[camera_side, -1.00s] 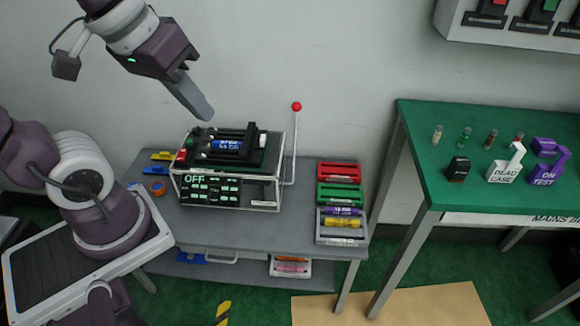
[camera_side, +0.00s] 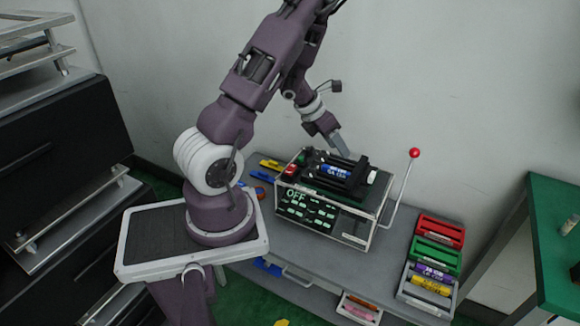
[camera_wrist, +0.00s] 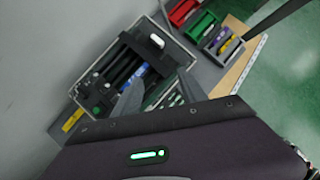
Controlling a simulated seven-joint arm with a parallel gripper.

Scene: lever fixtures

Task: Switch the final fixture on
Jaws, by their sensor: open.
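The fixture (camera_side: 335,200) is a wire-framed box on a grey bench. Its front panel (camera_side: 296,194) reads OFF in pale green. A blue labelled cylinder (camera_side: 333,171) lies in the black holder on top, and it also shows in the wrist view (camera_wrist: 137,74). A lever with a red ball (camera_side: 414,153) rises on the fixture's right side, leaning slightly right. My gripper (camera_side: 343,150) hangs over the back of the fixture, left of the lever and apart from it. In the wrist view, its two fingers (camera_wrist: 158,90) are spread with nothing gripped, over the fixture.
Red (camera_side: 441,231), green (camera_side: 435,253) and grey (camera_side: 428,290) trays with cylinders stand right of the fixture. Yellow and blue items lie at its left. A green table (camera_side: 555,235) stands at the far right. The wall is close behind the bench.

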